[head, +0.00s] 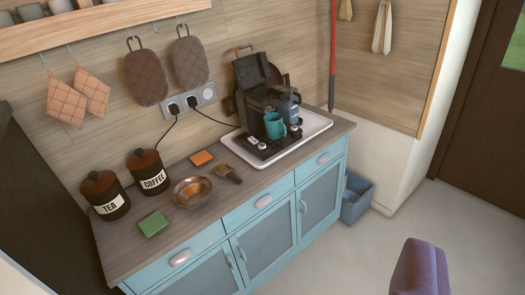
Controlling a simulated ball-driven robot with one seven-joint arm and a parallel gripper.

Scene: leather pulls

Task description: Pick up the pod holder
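The coffee machine (262,92) is black, with its lid raised, and stands on a white tray (315,126) at the right end of the counter. A teal mug (275,126) stands at its front. I cannot tell for sure which thing is the pod holder. A small dark and brown item with a short handle (228,173) lies on the counter to the left of the tray, but it is too small to name surely. Small pale parts at the machine's front are also unclear. My gripper is not in view.
On the wooden counter (125,254) are a metal bowl (190,192), a green sponge (153,224), an orange pad (202,158), a TEA jar (105,195) and a COFFEE jar (148,172). A purple object (420,270) rises at bottom right. Floor before the cabinets is clear.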

